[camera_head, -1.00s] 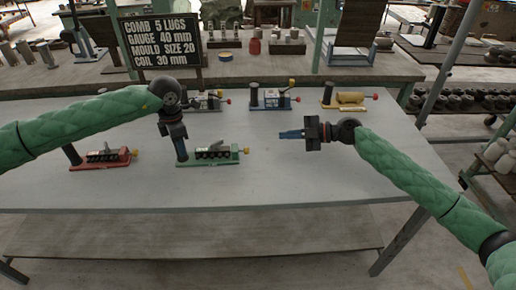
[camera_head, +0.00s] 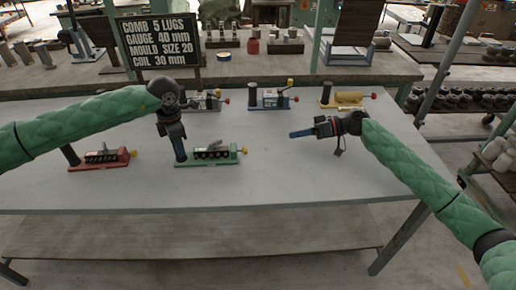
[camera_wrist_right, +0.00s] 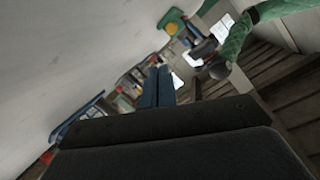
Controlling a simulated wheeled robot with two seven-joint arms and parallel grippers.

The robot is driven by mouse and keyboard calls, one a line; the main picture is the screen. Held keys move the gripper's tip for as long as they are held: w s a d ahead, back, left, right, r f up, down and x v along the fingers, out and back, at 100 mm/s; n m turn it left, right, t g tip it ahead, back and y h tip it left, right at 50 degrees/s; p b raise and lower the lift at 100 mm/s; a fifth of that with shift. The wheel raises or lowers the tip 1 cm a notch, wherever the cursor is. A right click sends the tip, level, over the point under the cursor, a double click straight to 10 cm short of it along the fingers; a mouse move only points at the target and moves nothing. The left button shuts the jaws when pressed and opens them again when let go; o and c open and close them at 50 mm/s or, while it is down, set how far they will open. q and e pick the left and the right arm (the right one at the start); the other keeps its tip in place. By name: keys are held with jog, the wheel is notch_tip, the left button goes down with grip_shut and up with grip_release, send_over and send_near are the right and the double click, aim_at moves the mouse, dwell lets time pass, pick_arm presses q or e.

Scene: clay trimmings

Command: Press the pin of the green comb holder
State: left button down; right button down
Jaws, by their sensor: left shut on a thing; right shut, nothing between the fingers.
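The green comb holder (camera_head: 207,160) lies on the table, with a dark comb block (camera_head: 212,153) on it. A small red and yellow pin (camera_head: 242,150) is at its right end. My left gripper (camera_head: 180,158) points down at the holder's left end and is shut, apparently on its upright dark post, which the gripper mostly hides. My right gripper (camera_head: 291,134) is shut and empty. Its blue fingers point left, above the table and apart from the pin, to its right. In the right wrist view the shut fingers (camera_wrist_right: 157,80) show, with a green part (camera_wrist_right: 174,20) beyond.
A red holder (camera_head: 100,162) stands to the left. A grey holder (camera_head: 207,104), a blue holder (camera_head: 270,102) and a yellow holder (camera_head: 348,100) stand along the back. A black sign (camera_head: 158,43) rises behind them. The table (camera_head: 310,180) is clear at the front and right.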

jog(key=m, duration=0.3)
jog(key=s+m+g, duration=0.1)
jog(key=m, duration=0.1)
jog(key=shift+d+f, duration=0.15)
jog(key=shift+f, duration=0.1)
jog(key=m, duration=0.5)
jog(key=shift+s+f+g, duration=0.1)
jog(key=shift+s+g, duration=0.2)
send_near(252, 157)
jog(key=a, duration=0.3)
jog(key=a+r, duration=0.1)
jog(key=a, duration=0.2)
jog(key=shift+s+r, duration=0.15)
jog(key=shift+s, duration=0.05)
jog(key=shift+a, duration=0.8)
jog(key=shift+s+a, duration=0.1)
jog(key=shift+a, duration=0.8)
